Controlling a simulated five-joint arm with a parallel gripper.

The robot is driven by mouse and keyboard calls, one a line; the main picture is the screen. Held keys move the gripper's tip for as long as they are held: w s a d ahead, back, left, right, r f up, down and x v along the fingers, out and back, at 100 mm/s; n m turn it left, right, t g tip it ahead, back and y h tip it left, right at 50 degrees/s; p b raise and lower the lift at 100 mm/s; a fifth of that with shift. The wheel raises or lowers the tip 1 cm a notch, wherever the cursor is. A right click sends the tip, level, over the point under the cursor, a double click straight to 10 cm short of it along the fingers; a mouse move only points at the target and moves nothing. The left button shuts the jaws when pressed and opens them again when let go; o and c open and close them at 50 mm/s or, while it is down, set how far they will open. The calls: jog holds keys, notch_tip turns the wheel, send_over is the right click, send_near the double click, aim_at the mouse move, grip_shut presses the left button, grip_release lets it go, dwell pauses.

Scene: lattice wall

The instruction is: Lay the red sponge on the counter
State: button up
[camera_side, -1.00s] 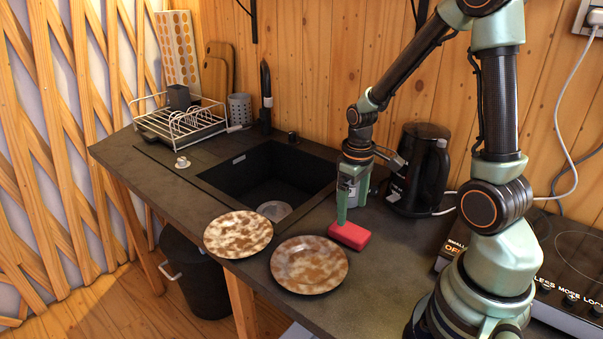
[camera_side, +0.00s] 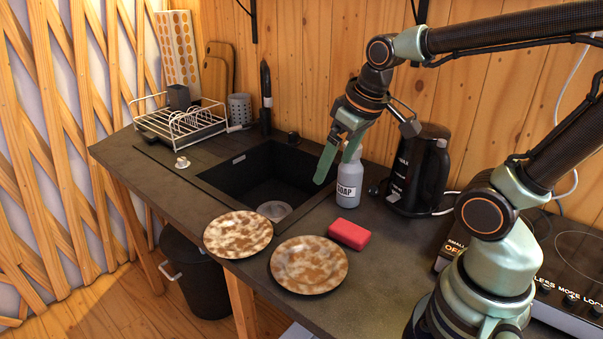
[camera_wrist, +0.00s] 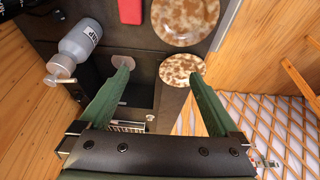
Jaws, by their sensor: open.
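The red sponge (camera_side: 349,234) lies flat on the dark counter (camera_side: 375,290), to the right of the plates and in front of the soap bottle. It also shows at the top of the wrist view (camera_wrist: 130,11), partly cut off by the frame edge. My gripper (camera_side: 334,165) is open and empty, raised above the right edge of the sink, behind and above the sponge and apart from it. In the wrist view both green fingertips (camera_wrist: 160,67) are spread wide with nothing between them in their grip.
Two brown-mottled plates, one (camera_side: 309,265) near the sponge and one (camera_side: 238,234) further left, lie at the front edge. A soap bottle (camera_side: 349,185) stands close to my gripper. A black kettle (camera_side: 420,170), the sink (camera_side: 265,175) and a dish rack (camera_side: 182,122) stand around.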

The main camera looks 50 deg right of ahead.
jog(key=shift+o, duration=0.2)
jog(key=shift+s+a+r+t, duration=0.35)
jog(key=shift+a+r, duration=0.25)
jog(key=shift+a, duration=0.15)
jog(key=shift+s+a+r+t, duration=0.2)
jog(key=shift+a+r+t, duration=0.15)
jog(key=shift+a+r, duration=0.3)
jog(key=shift+f, duration=0.15)
jog(key=g, duration=0.6)
send_over(357, 233)
notch_tip(357, 233, down, 12)
jog(key=shift+d+f, duration=0.1)
jog(key=shift+f, duration=6.05)
jog(key=c, duration=1.5)
jog(key=shift+r, duration=0.1)
